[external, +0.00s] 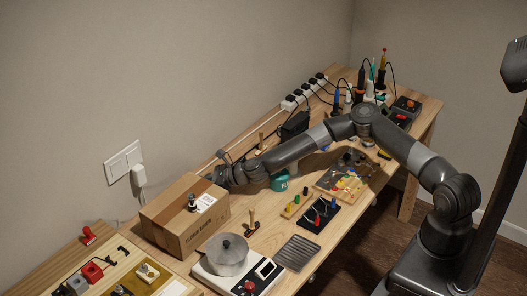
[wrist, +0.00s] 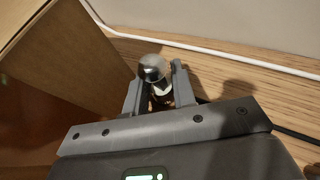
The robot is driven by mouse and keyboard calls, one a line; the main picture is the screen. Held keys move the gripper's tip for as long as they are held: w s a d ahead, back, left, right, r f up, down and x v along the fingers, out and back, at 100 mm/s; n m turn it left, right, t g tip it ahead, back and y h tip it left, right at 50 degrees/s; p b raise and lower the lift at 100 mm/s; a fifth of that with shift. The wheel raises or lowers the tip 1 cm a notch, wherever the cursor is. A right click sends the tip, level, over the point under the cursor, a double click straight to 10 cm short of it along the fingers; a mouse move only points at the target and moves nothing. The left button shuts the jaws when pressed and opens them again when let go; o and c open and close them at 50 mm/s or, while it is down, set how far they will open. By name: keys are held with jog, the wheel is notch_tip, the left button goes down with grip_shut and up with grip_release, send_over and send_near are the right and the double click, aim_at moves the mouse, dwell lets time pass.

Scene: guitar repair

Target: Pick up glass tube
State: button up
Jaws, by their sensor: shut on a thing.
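My gripper (wrist: 157,82) is shut on a small glass tube (wrist: 152,67). The tube has a rounded, shiny top that pokes up between the two fingers, with a dark and white part below it. The lower end of the tube is hidden by the fingers and the gripper body. In the external view my gripper (external: 217,174) is behind the right back corner of the cardboard box, close to the wall. The tube cannot be made out there.
The cardboard box (external: 178,222) stands right beside my gripper; its side (wrist: 65,60) fills the left of the wrist view. A white cable (wrist: 215,48) runs along the wall. A pot (external: 227,257), a teal tape roll (external: 281,183) and trays of small parts crowd the workbench.

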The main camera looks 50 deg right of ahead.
jog(key=shift+r, duration=0.85)
notch_tip(320, 180, up, 3)
jog(key=shift+f, duration=0.2)
jog(key=s+d+r, duration=0.3)
jog(key=d+r, duration=0.3)
jog(key=d, duration=0.4)
jog(key=s+a+r+n+g+y, duration=0.2)
jog(key=a+r+n+g+y, duration=0.15)
jog(key=a+r, duration=0.3)
jog(key=s+a+r+n+g+y, duration=0.2)
jog(key=a+r+n+g, duration=0.15)
jog(key=a+r, duration=0.3)
send_over(181, 197)
jog(key=shift+t, duration=0.3)
notch_tip(181, 197, down, 7)
jog(key=shift+f, duration=2)
